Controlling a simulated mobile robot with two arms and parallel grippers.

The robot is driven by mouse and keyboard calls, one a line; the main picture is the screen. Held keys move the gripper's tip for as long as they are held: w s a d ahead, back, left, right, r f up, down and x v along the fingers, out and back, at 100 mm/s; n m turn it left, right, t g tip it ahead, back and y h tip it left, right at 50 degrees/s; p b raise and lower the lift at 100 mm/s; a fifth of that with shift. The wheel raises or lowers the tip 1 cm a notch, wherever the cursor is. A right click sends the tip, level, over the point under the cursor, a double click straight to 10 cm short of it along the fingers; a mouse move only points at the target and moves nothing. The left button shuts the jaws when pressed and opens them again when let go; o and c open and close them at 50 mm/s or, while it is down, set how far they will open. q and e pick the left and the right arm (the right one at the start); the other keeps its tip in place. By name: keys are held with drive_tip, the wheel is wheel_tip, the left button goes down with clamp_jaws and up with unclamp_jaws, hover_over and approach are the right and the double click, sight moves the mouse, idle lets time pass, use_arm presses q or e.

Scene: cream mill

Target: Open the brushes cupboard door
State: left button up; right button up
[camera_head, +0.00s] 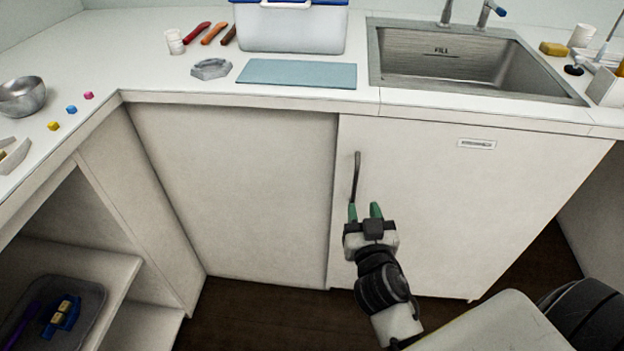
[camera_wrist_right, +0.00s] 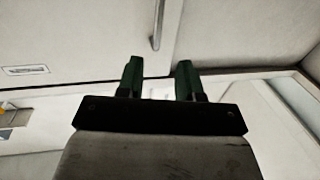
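The cupboard door (camera_head: 450,210) below the sink is pale and looks closed. A label plate (camera_head: 477,143) sits near its top; its writing is too small to read. A dark vertical bar handle (camera_head: 356,178) is near the door's left edge. My right gripper (camera_head: 365,211) has green fingertips and is open and empty, close to the handle's lower end. In the right wrist view the handle (camera_wrist_right: 158,24) lies beyond the two spread fingers (camera_wrist_right: 158,75), roughly in line with the gap between them, not between them. My left gripper is not in view.
The counter above holds a sink (camera_head: 470,60), a blue mat (camera_head: 297,74) and a lidded tub (camera_head: 290,28). A plain panel (camera_head: 240,190) is left of the door. An open shelf with a dark tray (camera_head: 85,300) is at lower left. Dark floor shows below.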

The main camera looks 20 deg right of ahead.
sight(356, 178)
drive_tip(key=x, duration=1)
drive_tip(key=shift+w+d+p, duration=0.2)
drive_tip(key=shift+d+p, duration=0.15)
drive_tip(key=shift+p, duration=0.05)
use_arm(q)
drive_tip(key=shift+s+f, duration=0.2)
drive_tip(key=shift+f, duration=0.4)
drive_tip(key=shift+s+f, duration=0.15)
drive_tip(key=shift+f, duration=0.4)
use_arm(e)
clamp_jaws()
